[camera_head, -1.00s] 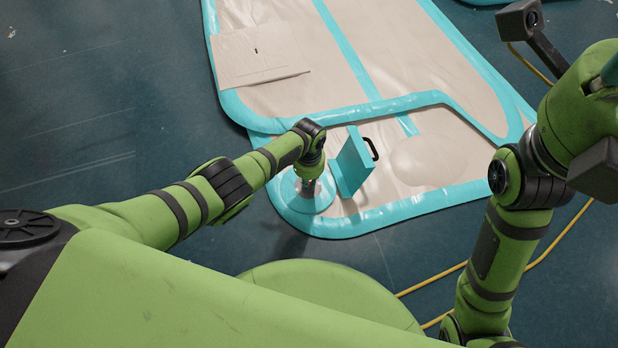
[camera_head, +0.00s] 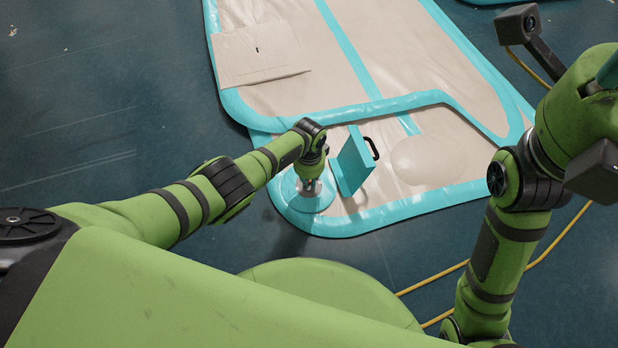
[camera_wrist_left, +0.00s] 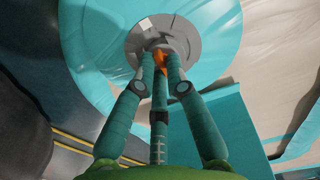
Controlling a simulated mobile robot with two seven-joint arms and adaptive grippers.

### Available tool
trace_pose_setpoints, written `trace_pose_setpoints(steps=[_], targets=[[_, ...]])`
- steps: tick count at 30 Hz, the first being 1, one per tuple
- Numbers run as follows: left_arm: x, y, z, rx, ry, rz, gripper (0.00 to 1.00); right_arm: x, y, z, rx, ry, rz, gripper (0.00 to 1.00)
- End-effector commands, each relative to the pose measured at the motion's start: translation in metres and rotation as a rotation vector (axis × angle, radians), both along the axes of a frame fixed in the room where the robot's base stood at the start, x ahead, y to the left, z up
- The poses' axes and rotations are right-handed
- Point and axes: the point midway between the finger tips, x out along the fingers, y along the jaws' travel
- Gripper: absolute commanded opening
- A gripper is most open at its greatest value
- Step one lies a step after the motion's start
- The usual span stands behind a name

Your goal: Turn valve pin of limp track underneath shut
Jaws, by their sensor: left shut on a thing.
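The limp lower track (camera_head: 345,225) lies on the floor, cream with a turquoise border, its near end sticking out from under another track (camera_head: 300,78). In its near left corner is a round turquoise valve patch (camera_head: 318,204). The left wrist view shows the patch (camera_wrist_left: 105,40) with a grey valve ring (camera_wrist_left: 188,40) and an orange valve pin (camera_wrist_left: 158,57) at its centre. My left gripper (camera_head: 309,189) points down at the valve. In the left wrist view its teal fingers (camera_wrist_left: 160,64) are shut on the pin and partly hide it. My right gripper is out of view.
A turquoise panel (camera_head: 354,165) with a black handle (camera_head: 373,149) stands close to the right of my left gripper. A yellow cable (camera_head: 545,252) runs across the floor at right. Open floor lies left of the tracks.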

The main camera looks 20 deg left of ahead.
Motion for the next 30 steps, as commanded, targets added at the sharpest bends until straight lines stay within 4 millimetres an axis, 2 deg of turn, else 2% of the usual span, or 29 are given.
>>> trace_pose_setpoints(steps=[3,4,6,20,26,30], targets=[[-0.001,0.000,-0.001,0.001,0.003,-0.003,0.00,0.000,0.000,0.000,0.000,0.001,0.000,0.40],[-0.001,0.000,-0.001,0.000,0.002,-0.003,0.17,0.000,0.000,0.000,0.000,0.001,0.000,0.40],[-0.001,0.000,-0.001,0.000,0.002,-0.002,0.38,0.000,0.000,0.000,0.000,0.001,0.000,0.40],[0.000,0.000,0.004,-0.001,-0.001,-0.001,0.38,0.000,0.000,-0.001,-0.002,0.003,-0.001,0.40],[0.001,0.000,0.023,-0.001,-0.003,-0.002,0.38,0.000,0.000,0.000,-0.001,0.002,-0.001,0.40],[0.001,0.000,0.046,-0.002,-0.005,-0.002,0.38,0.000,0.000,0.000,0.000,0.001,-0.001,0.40]])
